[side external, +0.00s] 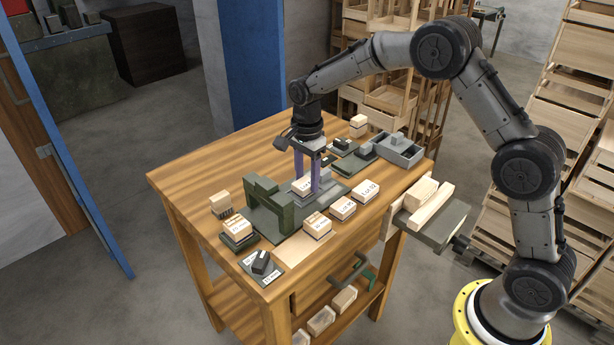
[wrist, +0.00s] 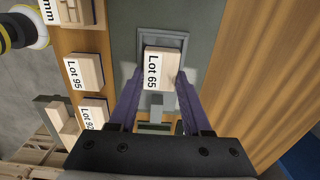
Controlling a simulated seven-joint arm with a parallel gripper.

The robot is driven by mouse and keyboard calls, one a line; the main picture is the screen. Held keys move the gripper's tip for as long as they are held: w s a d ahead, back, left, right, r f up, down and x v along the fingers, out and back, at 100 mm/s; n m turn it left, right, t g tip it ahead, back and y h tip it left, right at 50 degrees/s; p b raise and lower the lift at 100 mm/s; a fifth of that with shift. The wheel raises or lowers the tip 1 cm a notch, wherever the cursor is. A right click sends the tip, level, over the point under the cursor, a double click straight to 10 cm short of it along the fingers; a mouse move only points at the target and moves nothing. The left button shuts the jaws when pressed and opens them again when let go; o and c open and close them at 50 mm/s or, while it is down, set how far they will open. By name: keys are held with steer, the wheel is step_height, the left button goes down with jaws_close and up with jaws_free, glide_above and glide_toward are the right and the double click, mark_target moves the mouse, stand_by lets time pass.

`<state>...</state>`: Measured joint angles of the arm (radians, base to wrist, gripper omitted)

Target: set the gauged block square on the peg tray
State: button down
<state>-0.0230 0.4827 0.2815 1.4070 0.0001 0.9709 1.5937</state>
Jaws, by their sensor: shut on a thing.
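A pale wooden block marked "Lot 65" (wrist: 157,70) sits between the purple fingers of my gripper (wrist: 161,78), which is shut on it. In the wrist view a grey rimmed tray (wrist: 165,37) on a green plate lies beneath and around the block. In the side view the held block (side external: 301,187) is low over that grey tray (side external: 326,197), beside a dark green gauge frame (side external: 263,190). My gripper (side external: 307,188) points straight down. I cannot tell whether the block touches the tray, and its underside and any pegs are hidden.
Several labelled blocks stand close by, including one at the front (side external: 317,225) and "Lot 02" (side external: 365,190). A grey open box (side external: 405,153) is at the back right. A vise (side external: 440,222) holding wood is at the table's right edge. The table's back left (side external: 215,165) is clear.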

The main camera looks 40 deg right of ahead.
steer(key=shift+c, duration=1.3)
jaws_free()
steer(key=shift+r, duration=3.5)
